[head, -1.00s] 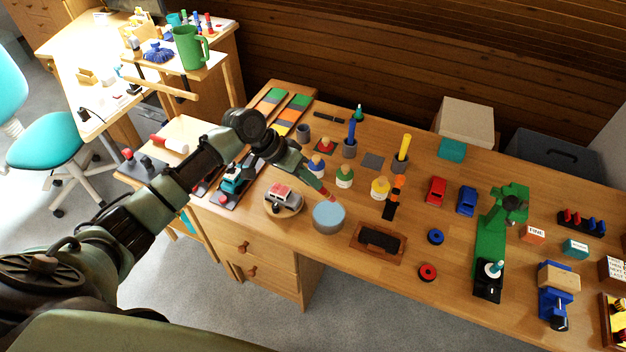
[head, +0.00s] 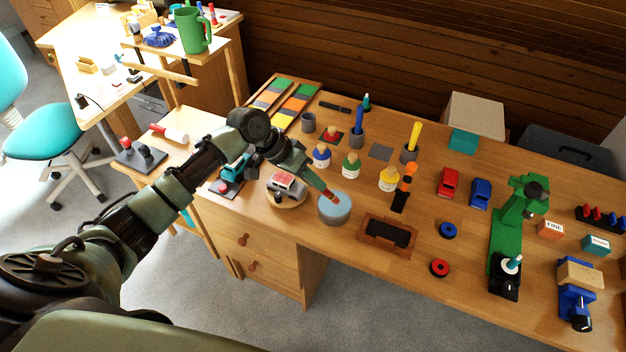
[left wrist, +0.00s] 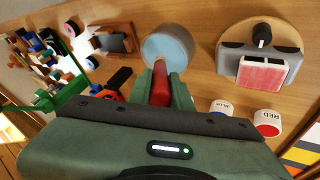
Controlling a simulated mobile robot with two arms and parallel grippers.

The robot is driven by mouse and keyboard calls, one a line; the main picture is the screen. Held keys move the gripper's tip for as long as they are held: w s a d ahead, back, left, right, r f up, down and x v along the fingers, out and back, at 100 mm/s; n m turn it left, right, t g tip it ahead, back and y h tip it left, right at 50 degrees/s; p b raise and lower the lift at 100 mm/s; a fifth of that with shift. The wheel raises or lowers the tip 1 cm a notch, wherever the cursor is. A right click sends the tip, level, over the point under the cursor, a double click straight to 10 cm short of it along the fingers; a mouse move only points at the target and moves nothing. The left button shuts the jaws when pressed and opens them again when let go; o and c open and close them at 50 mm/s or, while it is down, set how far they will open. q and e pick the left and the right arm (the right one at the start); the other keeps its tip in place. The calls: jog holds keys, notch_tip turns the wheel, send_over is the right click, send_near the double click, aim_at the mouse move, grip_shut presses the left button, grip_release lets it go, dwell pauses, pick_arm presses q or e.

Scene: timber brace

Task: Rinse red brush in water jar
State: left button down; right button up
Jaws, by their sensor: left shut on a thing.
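The water jar (head: 335,211) is a short grey cylinder with pale blue water, upright near the table's front edge. It also shows in the left wrist view (left wrist: 168,47). My left gripper (head: 314,182) is shut on the red brush (head: 328,195) and holds it slanting down over the jar's mouth. In the left wrist view the red brush (left wrist: 160,82) sticks out between the green fingers towards the jar. Its tip overlaps the blue water; I cannot tell how deep it is, or whether it touches. My right gripper is not in view.
A wooden tray with a black pad (head: 387,236) is close right. Paint bottles with blue, green and yellow labels (head: 351,166) stand behind. Bare wood lies around the blue and red rings.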

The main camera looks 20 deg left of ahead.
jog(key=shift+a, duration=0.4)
pick_arm(q)
jog(key=shift+f, duration=0.6)
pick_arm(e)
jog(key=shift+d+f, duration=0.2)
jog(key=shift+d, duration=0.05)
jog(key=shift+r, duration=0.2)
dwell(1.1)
pick_arm(q)
jog(key=shift+s+f, duration=0.1)
jog(key=shift+s, duration=0.05)
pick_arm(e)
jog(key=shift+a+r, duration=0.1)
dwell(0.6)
